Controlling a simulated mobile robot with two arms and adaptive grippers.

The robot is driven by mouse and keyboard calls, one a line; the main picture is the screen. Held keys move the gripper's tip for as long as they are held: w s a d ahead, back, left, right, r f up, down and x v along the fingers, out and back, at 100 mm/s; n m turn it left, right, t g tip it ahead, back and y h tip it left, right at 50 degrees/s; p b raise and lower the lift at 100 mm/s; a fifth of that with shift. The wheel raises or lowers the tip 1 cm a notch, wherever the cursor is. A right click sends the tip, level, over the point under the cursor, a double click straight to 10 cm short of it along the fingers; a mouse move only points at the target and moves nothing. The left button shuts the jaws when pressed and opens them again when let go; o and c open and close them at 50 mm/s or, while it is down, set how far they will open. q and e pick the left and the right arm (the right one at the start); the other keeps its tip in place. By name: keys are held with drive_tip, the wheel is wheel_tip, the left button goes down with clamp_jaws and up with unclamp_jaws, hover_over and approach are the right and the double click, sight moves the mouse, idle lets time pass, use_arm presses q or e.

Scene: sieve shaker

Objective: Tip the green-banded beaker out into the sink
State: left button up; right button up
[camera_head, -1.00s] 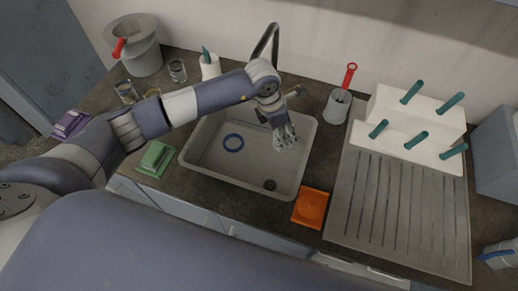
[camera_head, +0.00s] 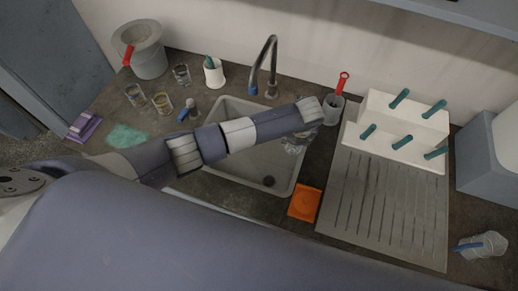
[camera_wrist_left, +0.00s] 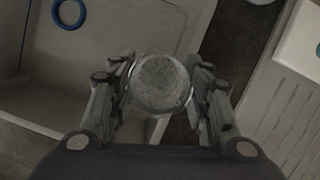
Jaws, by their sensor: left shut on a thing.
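My left gripper (camera_head: 294,142) is over the right side of the sink (camera_head: 238,168), partly hidden by my forearm in the head view. In the left wrist view my left gripper (camera_wrist_left: 162,82) is shut on a round glass beaker (camera_wrist_left: 160,85), seen end-on between the two fingers. A grainy grey round face shows in it. No green band shows, and I cannot tell its exact tilt. The sink also shows in the left wrist view (camera_wrist_left: 25,75), left of the beaker. My right gripper is not in view.
A tap (camera_head: 272,60) stands behind the sink. Several glass beakers (camera_head: 134,93) stand at the left. An orange tray (camera_head: 305,203), a ribbed drainboard (camera_head: 370,210) and a white peg rack (camera_head: 405,128) are to the right.

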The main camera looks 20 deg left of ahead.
use_arm(q)
drive_tip(key=shift+s+d+n+y+p, duration=0.2)
drive_tip(key=shift+d+n+y+p, duration=0.1)
drive_tip(key=shift+n, duration=0.5)
drive_tip(key=shift+f, duration=0.1)
